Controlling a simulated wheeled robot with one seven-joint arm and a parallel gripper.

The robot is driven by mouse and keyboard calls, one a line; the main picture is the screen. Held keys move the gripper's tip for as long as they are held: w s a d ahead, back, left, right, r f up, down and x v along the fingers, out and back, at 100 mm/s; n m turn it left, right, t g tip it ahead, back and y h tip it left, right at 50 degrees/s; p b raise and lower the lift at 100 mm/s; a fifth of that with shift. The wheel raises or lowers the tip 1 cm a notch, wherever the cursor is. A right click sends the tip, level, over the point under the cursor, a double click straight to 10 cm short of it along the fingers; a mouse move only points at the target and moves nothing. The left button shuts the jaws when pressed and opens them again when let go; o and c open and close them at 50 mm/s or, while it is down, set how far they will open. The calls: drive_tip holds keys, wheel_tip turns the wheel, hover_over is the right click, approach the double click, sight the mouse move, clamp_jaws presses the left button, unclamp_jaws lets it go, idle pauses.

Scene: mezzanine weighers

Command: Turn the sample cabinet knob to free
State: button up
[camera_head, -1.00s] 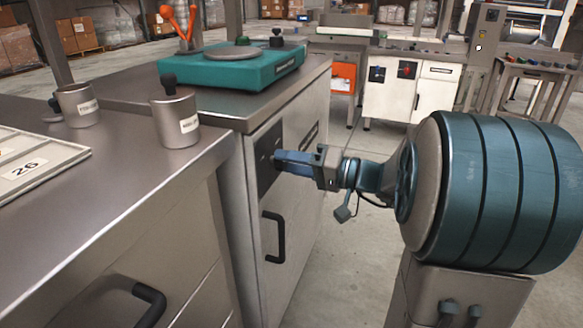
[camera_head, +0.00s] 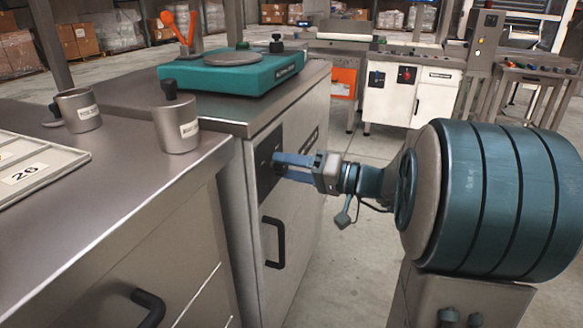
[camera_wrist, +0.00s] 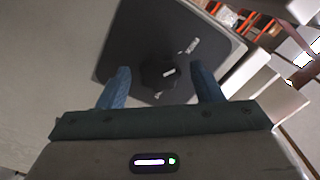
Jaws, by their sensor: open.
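The sample cabinet (camera_head: 300,180) is a grey metal cabinet with a black plate (camera_head: 265,165) high on its front. In the wrist view the dark plate (camera_wrist: 122,60) carries a black round knob (camera_wrist: 160,72) with a pale mark on it. White lettering sits on the plate to the right of the knob, too small to read. My gripper (camera_head: 275,167) is open in front of the plate. In the wrist view its two blue fingers (camera_wrist: 162,84) are apart, one on each side of the knob; I cannot tell whether they touch it. In the head view the knob is hard to make out.
A black bar handle (camera_head: 274,243) is below the plate. A teal scale (camera_head: 240,72) stands on the cabinet top. Two labelled metal cups (camera_head: 178,125) stand on the nearer counter (camera_head: 110,190). Open floor lies right of the cabinet; a white cabinet (camera_head: 395,95) stands farther back.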

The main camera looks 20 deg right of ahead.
drive_tip(key=p+v, duration=0.3)
drive_tip(key=v, duration=1)
drive_tip(key=shift+s+d+p, duration=0.25)
drive_tip(key=shift+d+p, duration=0.05)
drive_tip(key=shift+d, duration=0.05)
drive_tip(key=shift+a, duration=0.1)
drive_tip(key=s+a+r+g+h+p, duration=0.3)
drive_tip(key=s+a+r+g+p, duration=0.25)
drive_tip(key=p, duration=0.45)
drive_tip(key=s+a+r+g+h+p, duration=0.35)
drive_tip(key=a+r+p, duration=0.25)
drive_tip(key=a+p, duration=0.3)
wheel_tip(320, 180, up, 17)
drive_tip(key=s+d+t+h+p, duration=0.1)
drive_tip(key=h+p, duration=0.7)
drive_tip(key=p, duration=1.2)
drive_tip(key=shift+s+d+f, duration=0.25)
drive_tip(key=shift+s+d, duration=0.55)
drive_tip(key=shift+s, duration=0.2)
